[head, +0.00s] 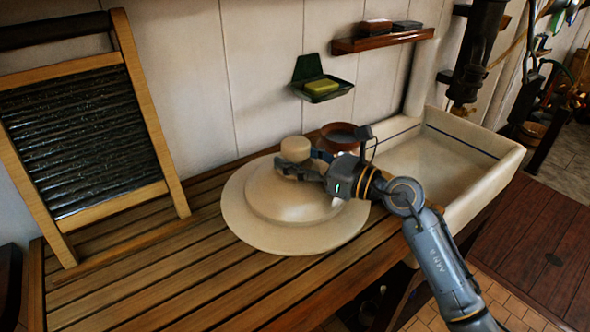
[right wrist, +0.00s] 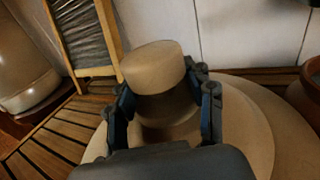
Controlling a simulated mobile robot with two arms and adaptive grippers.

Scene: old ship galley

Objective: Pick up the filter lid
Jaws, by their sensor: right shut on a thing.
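The filter lid (head: 250,215) is a wide, round, cream-coloured lid with a raised dome and a rounded knob (head: 295,149) on top. In the head view it lies on the slatted wooden counter, left of the sink. My right gripper (head: 293,168) comes in from the right and is shut on the knob's neck. In the right wrist view the knob (right wrist: 153,66) stands between the two fingers, and the lid's broad rim (right wrist: 262,130) spreads out behind. I cannot tell any gap under the lid. My left gripper is not in view.
A washboard (head: 85,140) leans on the wall at left. A brown bowl (head: 343,135) stands close behind my gripper. The white sink (head: 480,185) is at right. A green soap dish (head: 322,90) and a small shelf (head: 383,41) are on the wall. The front-left counter (head: 150,280) is clear.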

